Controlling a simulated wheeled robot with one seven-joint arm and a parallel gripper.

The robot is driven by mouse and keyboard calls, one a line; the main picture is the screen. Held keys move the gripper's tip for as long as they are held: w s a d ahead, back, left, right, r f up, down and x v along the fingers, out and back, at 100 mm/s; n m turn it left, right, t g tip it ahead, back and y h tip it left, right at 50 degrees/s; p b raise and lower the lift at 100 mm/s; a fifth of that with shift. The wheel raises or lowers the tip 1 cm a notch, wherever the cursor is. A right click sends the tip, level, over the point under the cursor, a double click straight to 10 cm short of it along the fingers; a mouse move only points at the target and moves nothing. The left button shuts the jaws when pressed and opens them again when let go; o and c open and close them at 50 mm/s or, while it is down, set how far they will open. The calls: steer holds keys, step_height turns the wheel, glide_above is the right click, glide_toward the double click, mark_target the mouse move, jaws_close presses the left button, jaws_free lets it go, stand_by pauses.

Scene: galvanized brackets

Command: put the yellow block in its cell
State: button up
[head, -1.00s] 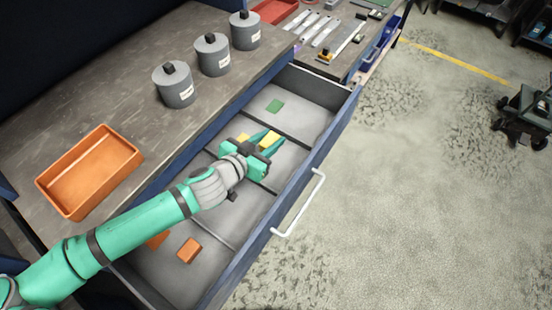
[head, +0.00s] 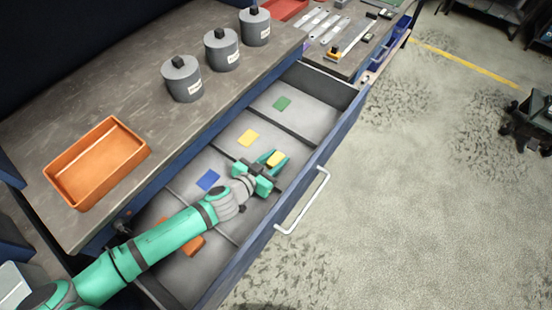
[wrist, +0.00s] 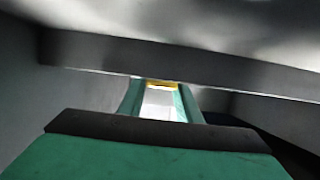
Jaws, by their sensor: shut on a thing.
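The yellow block (head: 276,158) is between the fingers of my gripper (head: 274,161), which is shut on it. In the wrist view, a yellow strip of the block (wrist: 161,84) shows between the two green fingers. The open drawer (head: 318,168) is split by dividers into cells. The cell with the yellow marker (head: 248,138) lies between two dividers, and the block appears over its front part, near the drawer's front wall. I cannot tell whether the block touches the floor.
A blue marker (head: 208,180) and a green marker (head: 282,103) lie in neighbouring cells. An orange block (head: 194,244) is partly hidden by my arm. An orange tray (head: 60,190) and grey canisters (head: 183,80) stand on the worktop behind.

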steer(key=shift+f, duration=0.2)
steer(key=o, duration=1.2)
steer(key=shift+c, duration=0.2)
steer(key=v, duration=1.2)
steer(key=shift+r, duration=0.1)
